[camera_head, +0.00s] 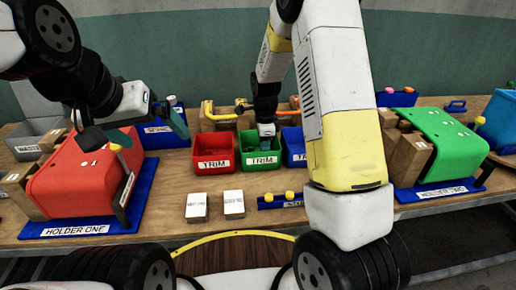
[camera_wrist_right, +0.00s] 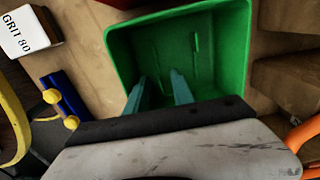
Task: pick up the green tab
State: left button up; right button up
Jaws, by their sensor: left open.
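The green TRIM bin (camera_head: 262,163) stands mid-table. It also shows in the right wrist view (camera_wrist_right: 122,45). Inside it, a thin green strip (camera_wrist_right: 196,48), apparently the green tab, shows against the same-coloured bin; another faint raised line lies to its left. My right gripper (camera_wrist_right: 160,80) reaches down into the bin, its teal fingers apart with nothing visible between them. The strip lies beyond the fingertips in that view. In the head view the right gripper (camera_head: 266,140) is partly hidden by the bin.
A red TRIM bin (camera_head: 213,157) and a blue bin (camera_head: 293,146) flank the green one closely. The red holder (camera_head: 75,180) is at left, the green holder (camera_head: 448,143) at right. Two white-labelled blocks (camera_head: 234,204) and a blue rack with yellow knobs (camera_head: 281,201) stand in front.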

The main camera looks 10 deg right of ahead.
jog(key=shift+f, duration=0.55)
grip_shut()
jog(key=shift+r, duration=0.1)
notch_tip(320, 180, up, 10)
